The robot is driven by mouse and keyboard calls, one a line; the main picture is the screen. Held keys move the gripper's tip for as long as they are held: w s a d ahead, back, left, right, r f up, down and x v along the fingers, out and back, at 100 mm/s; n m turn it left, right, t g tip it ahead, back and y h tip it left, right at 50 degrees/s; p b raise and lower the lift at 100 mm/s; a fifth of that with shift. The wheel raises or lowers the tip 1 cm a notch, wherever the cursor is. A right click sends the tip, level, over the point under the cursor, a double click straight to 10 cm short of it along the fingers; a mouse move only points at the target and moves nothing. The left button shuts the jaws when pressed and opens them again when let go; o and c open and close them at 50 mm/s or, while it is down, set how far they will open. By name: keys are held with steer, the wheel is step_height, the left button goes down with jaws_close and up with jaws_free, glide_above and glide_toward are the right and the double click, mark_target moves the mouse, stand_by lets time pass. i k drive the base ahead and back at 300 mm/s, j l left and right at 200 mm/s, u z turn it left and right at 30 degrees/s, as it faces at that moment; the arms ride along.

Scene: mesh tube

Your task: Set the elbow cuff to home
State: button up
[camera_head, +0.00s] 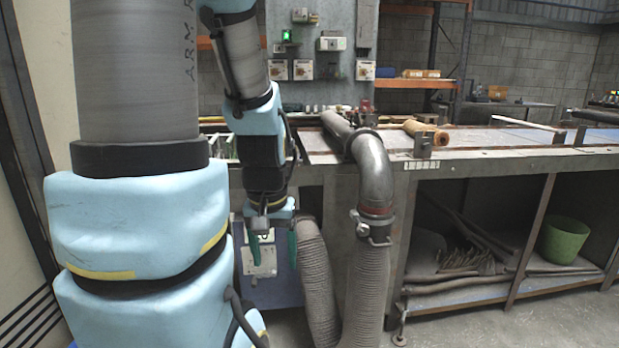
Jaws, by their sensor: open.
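A grey metal elbow pipe (374,165) bends down at the front edge of the bench. A cuff (374,226) with a small clamp or tab rings its lower end, below a reddish band, above a ribbed hose. I cannot tell the cuff's setting or which position is home. My gripper (272,254) points down, left of the elbow and apart from it. Its two teal fingers are spread, with nothing visible between them. It hangs in front of a pale panel (260,262) below bench height.
A second ribbed hose (316,280) stands between my gripper and the elbow's hose (363,290). The bench (480,150) runs right, with a wooden roller (424,131) on top. A green bucket (563,240) sits on the shelf below. Open floor lies at the lower right.

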mark_target(380, 227)
steer(key=i+j+z, duration=0.1)
steer(key=i, duration=0.8)
